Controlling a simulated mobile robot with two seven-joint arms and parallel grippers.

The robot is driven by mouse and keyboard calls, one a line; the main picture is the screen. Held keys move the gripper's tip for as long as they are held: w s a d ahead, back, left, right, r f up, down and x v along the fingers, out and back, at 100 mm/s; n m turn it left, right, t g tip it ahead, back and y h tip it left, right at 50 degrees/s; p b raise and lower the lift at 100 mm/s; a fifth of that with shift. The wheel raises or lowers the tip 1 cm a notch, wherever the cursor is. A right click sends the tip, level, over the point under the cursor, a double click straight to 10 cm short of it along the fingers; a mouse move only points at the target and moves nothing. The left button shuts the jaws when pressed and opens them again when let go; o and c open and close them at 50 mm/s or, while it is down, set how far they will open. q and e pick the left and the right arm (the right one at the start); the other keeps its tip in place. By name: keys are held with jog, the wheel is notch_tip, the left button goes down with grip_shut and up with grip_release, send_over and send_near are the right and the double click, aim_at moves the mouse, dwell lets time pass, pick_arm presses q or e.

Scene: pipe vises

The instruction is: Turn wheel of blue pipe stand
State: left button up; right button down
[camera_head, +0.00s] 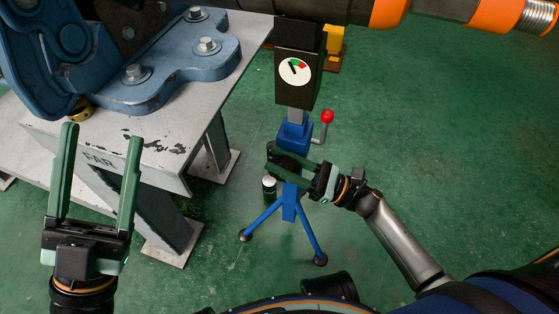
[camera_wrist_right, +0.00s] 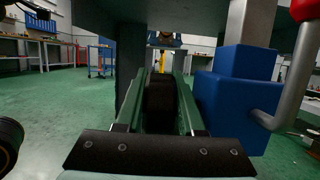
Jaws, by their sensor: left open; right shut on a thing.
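The blue pipe stand (camera_head: 295,134) stands on the floor at the middle of the head view, with splayed tripod legs. It carries a red-knobbed crank (camera_head: 326,118) and a black block with a round gauge (camera_head: 295,72). My right gripper (camera_head: 275,155) is at the stand just below the blue block, shut on a dark, wheel-like part. In the right wrist view this dark wheel (camera_wrist_right: 160,98) sits between the green fingers, with the blue block (camera_wrist_right: 238,92) to the right. Most of the wheel is hidden by the fingers. My left gripper (camera_head: 100,134) is open and empty at the left.
A worn white table (camera_head: 165,160) marked FAR bears a large blue vise (camera_head: 175,75) at the left, near my left gripper. A black and orange pipe (camera_head: 440,8) runs overhead. The green floor at right is clear.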

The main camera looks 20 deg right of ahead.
jog(key=shift+s+d+t+y, duration=0.1)
jog(key=shift+d+t+y, duration=0.1)
jog(key=shift+t+y, duration=0.55)
jog(key=shift+y, duration=0.35)
jog(key=c, duration=0.5)
grip_release()
jog(key=v, duration=1.2)
jog(key=shift+s+d, duration=0.15)
jog(key=shift+d, duration=0.05)
